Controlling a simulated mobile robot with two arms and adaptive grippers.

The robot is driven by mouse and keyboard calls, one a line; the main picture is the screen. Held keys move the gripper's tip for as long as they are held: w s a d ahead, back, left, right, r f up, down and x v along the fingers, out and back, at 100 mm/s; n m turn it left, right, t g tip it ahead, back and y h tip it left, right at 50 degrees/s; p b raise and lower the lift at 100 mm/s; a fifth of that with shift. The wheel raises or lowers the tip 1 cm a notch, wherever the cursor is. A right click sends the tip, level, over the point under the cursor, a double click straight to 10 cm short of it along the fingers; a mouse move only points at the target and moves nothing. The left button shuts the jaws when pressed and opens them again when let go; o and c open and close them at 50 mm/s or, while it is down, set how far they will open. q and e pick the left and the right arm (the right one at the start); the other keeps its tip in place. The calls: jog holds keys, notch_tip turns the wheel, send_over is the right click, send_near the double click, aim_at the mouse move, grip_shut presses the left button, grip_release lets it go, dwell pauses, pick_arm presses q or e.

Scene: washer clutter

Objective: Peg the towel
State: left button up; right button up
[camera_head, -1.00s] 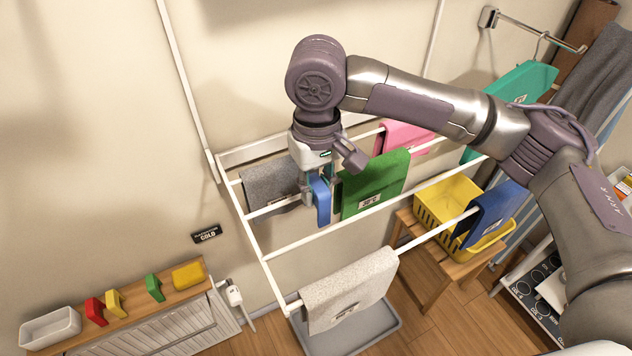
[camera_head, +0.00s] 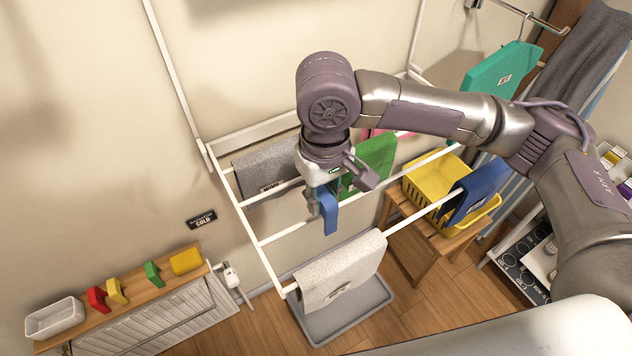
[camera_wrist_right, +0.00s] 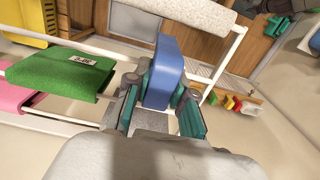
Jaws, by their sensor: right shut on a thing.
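My right gripper (camera_head: 322,200) is shut on a blue peg (camera_head: 329,218). The gripper and peg also show in the right wrist view, with the peg (camera_wrist_right: 163,72) between the two fingers (camera_wrist_right: 158,108). They are over the rack's middle rails in the head view, left of the green towel (camera_head: 374,160). I cannot tell whether the peg touches a rail. A dark grey towel (camera_head: 262,170) hangs on a back rail, left of the gripper. A light grey towel (camera_head: 342,268) hangs on the front rail. A pink towel (camera_head: 372,133) is mostly hidden by my arm. My left gripper is not in view.
A blue towel (camera_head: 476,192) hangs at the front rail's right end, by a yellow basket (camera_head: 430,175) on a wooden stool (camera_head: 405,216). Red (camera_head: 97,299), yellow (camera_head: 117,290) and green (camera_head: 152,273) pegs stand on the left shelf. A grey tray (camera_head: 345,325) lies below the rack.

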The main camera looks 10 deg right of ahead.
send_over(341, 255)
jog(key=shift+w, duration=0.1)
jog(key=shift+s+f, duration=0.1)
jog(key=shift+s, duration=0.15)
jog(key=shift+w+f+b, duration=0.1)
jog(key=shift+f+b, duration=1.25)
jog(key=shift+f, duration=2.15)
jog(key=shift+f, duration=0.1)
jog(key=o, duration=1)
jog(key=o, duration=0.3)
